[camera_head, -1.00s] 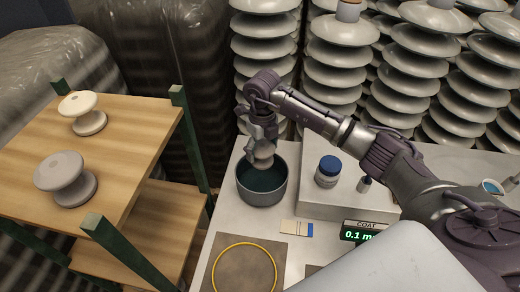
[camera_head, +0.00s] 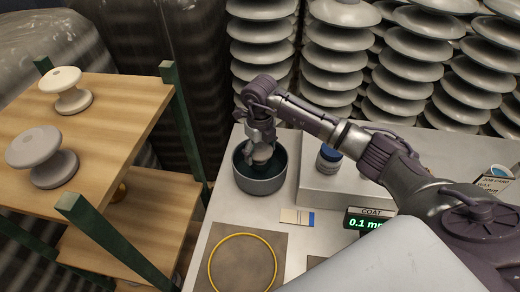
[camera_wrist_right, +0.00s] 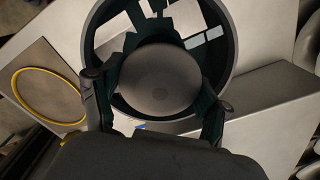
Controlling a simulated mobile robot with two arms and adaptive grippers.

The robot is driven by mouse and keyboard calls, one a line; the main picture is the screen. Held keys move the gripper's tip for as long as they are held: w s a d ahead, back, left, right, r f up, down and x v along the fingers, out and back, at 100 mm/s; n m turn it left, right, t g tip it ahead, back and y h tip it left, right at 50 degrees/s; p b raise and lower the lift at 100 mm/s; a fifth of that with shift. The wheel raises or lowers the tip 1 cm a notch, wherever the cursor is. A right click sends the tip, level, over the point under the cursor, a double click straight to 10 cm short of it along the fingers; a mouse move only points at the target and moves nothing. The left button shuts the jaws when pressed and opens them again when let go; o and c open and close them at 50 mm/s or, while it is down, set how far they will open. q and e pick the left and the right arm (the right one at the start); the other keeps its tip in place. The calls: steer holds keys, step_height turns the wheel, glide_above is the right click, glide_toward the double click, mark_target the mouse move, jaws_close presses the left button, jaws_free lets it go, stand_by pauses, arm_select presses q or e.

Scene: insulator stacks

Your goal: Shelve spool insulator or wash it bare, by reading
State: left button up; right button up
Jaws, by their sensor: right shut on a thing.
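My right gripper (camera_head: 262,146) is shut on a grey spool insulator (camera_head: 263,154) at the mouth of a dark grey bowl (camera_head: 260,187) of dark teal liquid. In the right wrist view the spool's round end (camera_wrist_right: 160,80) sits between the two fingers, inside the bowl's rim (camera_wrist_right: 232,50). How deep its lower end is cannot be seen. A gauge (camera_head: 364,222) marked COAT shows 0.1 in green; its right end is hidden. A job card (camera_head: 495,180) reads WAX or MAX and mm, its number unclear. A white spool (camera_head: 67,92) and a grey spool (camera_head: 42,157) stand on the wooden shelf (camera_head: 120,105).
A yellow ring (camera_head: 243,265) lies on a brown mat. A test strip (camera_head: 297,217) lies before the bowl. A blue-lidded jar (camera_head: 328,158) stands on a raised block behind my arm. Tall insulator stacks line the back. The shelf's right side is clear between green posts.

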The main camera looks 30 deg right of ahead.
mark_target(260, 148)
steer(key=shift+f+b, duration=1.55)
steer(key=shift+f, duration=0.7)
steer(key=shift+r, duration=0.1)
stand_by(2.1)
steer(key=shift+r+p, duration=3.5)
steer(key=shift+r, duration=1.7)
